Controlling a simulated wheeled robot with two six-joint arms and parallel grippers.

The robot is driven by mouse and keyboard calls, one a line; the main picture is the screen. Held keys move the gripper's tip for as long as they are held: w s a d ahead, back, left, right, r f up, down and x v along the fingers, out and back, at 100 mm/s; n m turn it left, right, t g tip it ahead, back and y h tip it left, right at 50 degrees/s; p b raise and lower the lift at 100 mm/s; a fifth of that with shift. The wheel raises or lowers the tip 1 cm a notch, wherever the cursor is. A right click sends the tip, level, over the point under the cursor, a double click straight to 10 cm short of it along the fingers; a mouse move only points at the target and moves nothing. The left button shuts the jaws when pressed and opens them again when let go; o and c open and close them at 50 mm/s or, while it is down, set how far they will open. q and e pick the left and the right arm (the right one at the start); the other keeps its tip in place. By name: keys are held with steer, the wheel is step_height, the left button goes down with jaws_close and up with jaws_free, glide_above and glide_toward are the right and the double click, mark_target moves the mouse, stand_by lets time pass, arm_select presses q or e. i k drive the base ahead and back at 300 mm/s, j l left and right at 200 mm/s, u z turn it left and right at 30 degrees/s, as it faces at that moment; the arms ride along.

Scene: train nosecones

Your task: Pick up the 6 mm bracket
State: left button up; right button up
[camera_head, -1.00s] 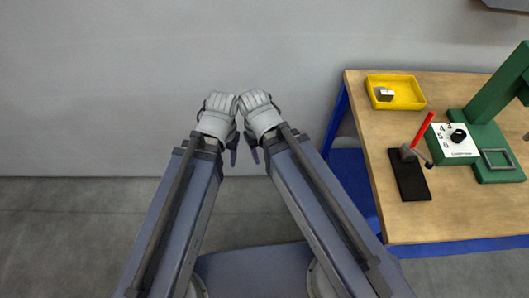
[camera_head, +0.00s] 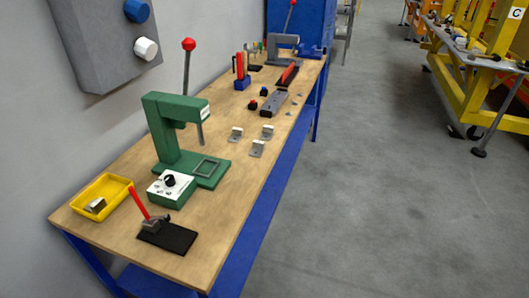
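Three small grey metal brackets with pale upright parts stand apart on the wooden bench, right of the green press. One is a left bracket (camera_head: 235,136), one a back right bracket (camera_head: 267,132), and one a front bracket (camera_head: 257,149). No size marking is readable on them, so I cannot tell which is 6 mm. A silvery metal block (camera_head: 96,205) lies in the yellow tray (camera_head: 118,185). Neither of my grippers is in view.
On the wooden bench (camera_head: 228,228) stand the green press (camera_head: 168,140), a white-topped dial box (camera_head: 170,187) and a red-handled tool on a black plate (camera_head: 167,237). More tools fill the far end. Open grey floor (camera_head: 360,210) lies to the right.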

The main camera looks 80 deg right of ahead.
mark_target(259, 147)
steer(key=k, duration=0.65)
steer(key=j+z, duration=0.1)
steer(key=z, duration=2.1)
steer(key=i+l+u, duration=0.2)
steer(key=l, duration=0.25)
steer(key=i+l+u, duration=0.2)
steer(key=l, duration=0.3)
steer(key=l+u, duration=0.2)
steer(key=l, duration=0.3)
steer(key=l+u, duration=0.2)
steer(key=l, duration=0.3)
steer(key=i, duration=0.05)
